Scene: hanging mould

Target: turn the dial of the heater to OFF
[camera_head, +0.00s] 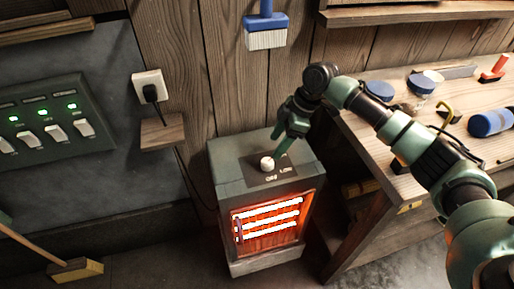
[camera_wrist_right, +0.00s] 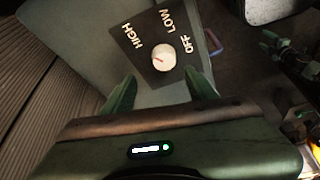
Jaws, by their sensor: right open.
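The heater (camera_head: 228,176) is a grey-green box on the floor with bright orange bars glowing in its front. Its dial (camera_head: 267,163) is a white knob on a dark plate on top. In the right wrist view the dial (camera_wrist_right: 163,58) shows a short red mark, slanted roughly along the HIGH side; its exact setting is hard to tell. HIGH, LOW and OFF are printed around it. My right gripper (camera_wrist_right: 160,80) is open, its two green fingers apart with the dial just beyond the tips, apparently not gripped. It shows above the heater in the head view (camera_head: 279,148). My left gripper is not visible.
A wooden workbench (camera_head: 388,180) with tins and tools stands right of the heater. A brush (camera_head: 265,34) hangs on the plank wall behind. A plugged socket (camera_head: 149,86) and a switch panel (camera_head: 42,120) are at left. A broom (camera_head: 75,269) is at lower left.

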